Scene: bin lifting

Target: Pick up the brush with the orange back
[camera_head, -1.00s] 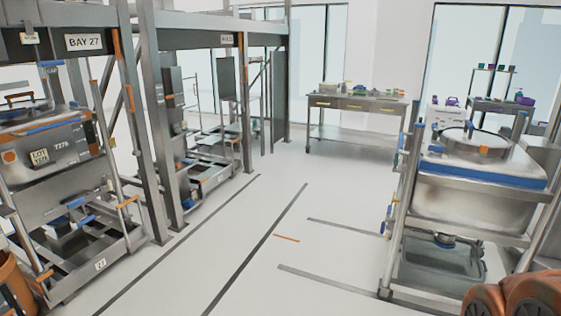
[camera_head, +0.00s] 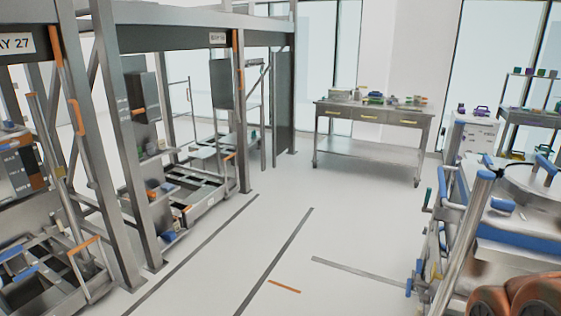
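I cannot make out a brush with an orange back. A steel table with drawers (camera_head: 368,145) stands at the back, and several small objects (camera_head: 375,98) lie on its top, too small to tell apart. My gripper is not in view. Rounded orange-brown parts at the lower right edge look like my own arm.
Steel bay frames (camera_head: 110,130) with carts line the left. A steel bin cart (camera_head: 480,215) with blue edges stands close at the right. A shelf cart (camera_head: 528,112) is at the back right.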

